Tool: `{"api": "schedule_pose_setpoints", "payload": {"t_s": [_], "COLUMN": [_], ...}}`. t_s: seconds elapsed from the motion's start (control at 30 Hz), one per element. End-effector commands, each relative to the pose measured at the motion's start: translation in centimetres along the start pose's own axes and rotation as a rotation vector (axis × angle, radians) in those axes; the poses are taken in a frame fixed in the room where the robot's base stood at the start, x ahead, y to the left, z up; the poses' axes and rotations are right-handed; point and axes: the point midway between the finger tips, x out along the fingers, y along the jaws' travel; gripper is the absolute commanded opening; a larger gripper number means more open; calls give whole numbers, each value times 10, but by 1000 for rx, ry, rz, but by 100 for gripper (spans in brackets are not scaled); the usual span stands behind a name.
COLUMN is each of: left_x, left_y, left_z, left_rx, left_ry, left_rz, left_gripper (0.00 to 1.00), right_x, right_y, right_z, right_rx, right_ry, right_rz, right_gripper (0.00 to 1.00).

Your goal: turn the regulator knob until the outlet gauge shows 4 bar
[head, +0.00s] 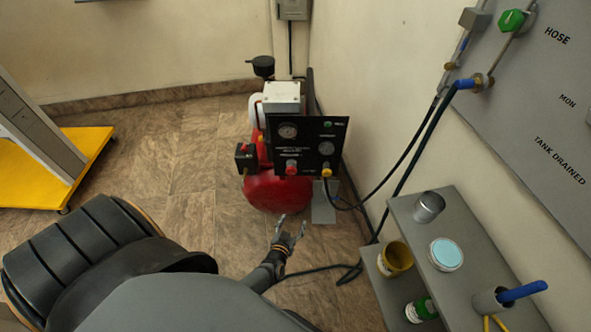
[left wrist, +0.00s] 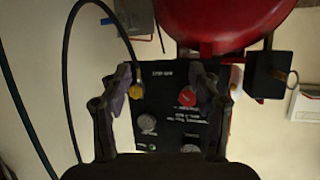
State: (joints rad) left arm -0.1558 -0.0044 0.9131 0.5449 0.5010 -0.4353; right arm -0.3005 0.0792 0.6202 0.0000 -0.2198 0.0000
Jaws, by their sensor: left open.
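A black panel (head: 306,157) stands in front of a red compressor tank (head: 275,194). It carries two round gauges, one at upper left (head: 288,132) and one at right (head: 326,148); their needles are too small to read. A red knob (head: 291,168) sits low on the panel, and it also shows in the left wrist view (left wrist: 187,97). A yellow fitting (head: 326,172) with a black hose is beside it. My left gripper (head: 292,221) is open and empty, below and apart from the panel. In the left wrist view the red knob appears between its fingers (left wrist: 165,76).
A grey shelf (head: 463,219) with several cans stands at right. Hoses (head: 407,165) run from the wall board (head: 545,95) toward the panel and floor. A black box (head: 245,157) is at the panel's left. A yellow platform (head: 78,165) is far left; the floor between is clear.

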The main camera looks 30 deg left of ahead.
Motion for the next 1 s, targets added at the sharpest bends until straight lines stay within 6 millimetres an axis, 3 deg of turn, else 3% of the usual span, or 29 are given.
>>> {"api": "schedule_pose_setpoints", "payload": {"t_s": [0.03, 0.1, 0.2, 0.47, 0.8, 1.0], "left_x": [20, 27, 27, 36, 98, 118], "left_y": [-3, -15, -27, -34, -54, -60], "left_z": [-27, -67, -96, -109, -130, -137], "left_rx": [-38, -75, -105, -110, -109, -110], "left_ry": [129, 256, 343, 363, 363, 360], "left_rz": [-73, -174, -263, -285, -283, -283], "left_gripper": [63, 63, 63, 63, 63, 63], "right_x": [22, 29, 32, 32, 49, 54], "right_y": [-2, -2, -2, -2, -4, -4], "right_z": [2, 3, 3, 3, 5, 5], "right_rx": [0, 0, 0, 0, 0, 0], "right_ry": [0, 0, 0, -1, 0, 0], "right_rz": [0, 0, 0, 0, 0, 0], "right_gripper": [63, 63, 63, 63, 63, 63]}}
